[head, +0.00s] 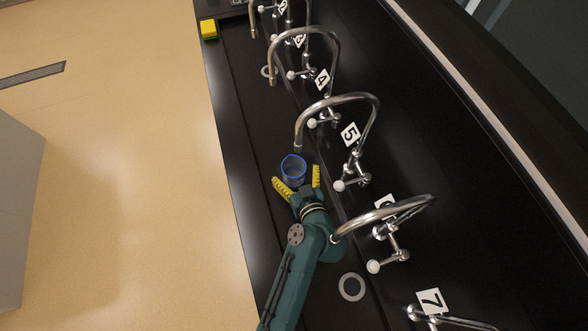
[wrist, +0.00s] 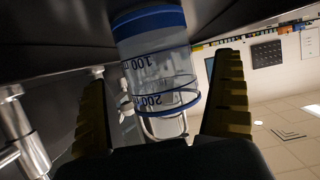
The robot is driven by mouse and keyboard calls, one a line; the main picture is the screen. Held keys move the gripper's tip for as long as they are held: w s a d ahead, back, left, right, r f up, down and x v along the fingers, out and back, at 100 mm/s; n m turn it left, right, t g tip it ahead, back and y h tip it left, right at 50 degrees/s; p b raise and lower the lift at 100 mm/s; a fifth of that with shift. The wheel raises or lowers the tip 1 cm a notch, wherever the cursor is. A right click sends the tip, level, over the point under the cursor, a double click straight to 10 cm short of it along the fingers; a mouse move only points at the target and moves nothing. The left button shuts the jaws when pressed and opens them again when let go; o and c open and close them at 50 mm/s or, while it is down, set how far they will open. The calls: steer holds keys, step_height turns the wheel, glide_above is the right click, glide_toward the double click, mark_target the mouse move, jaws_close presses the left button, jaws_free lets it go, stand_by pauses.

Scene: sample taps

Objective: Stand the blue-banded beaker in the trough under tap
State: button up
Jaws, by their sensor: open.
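The blue-banded beaker (head: 293,168) is clear with blue bands and stands upright in the dark trough (head: 262,112), near the outlet of tap 5 (head: 298,148). In the wrist view the beaker (wrist: 160,75) is seen upside down, with volume marks, between the two yellow ridged fingers. My gripper (head: 297,178) is open, with one finger to each side of the beaker's near side. In the wrist view my gripper (wrist: 165,100) shows gaps between both fingers and the glass. The beaker's base is hidden in the head view.
Curved metal taps with number cards line the right side of the trough, including tap 4 (head: 305,32) and tap 6 (head: 385,212), whose spout passes close to my arm. A grey ring (head: 351,287) lies in the trough near tap 6.

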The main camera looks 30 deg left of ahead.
steer(key=v, duration=1)
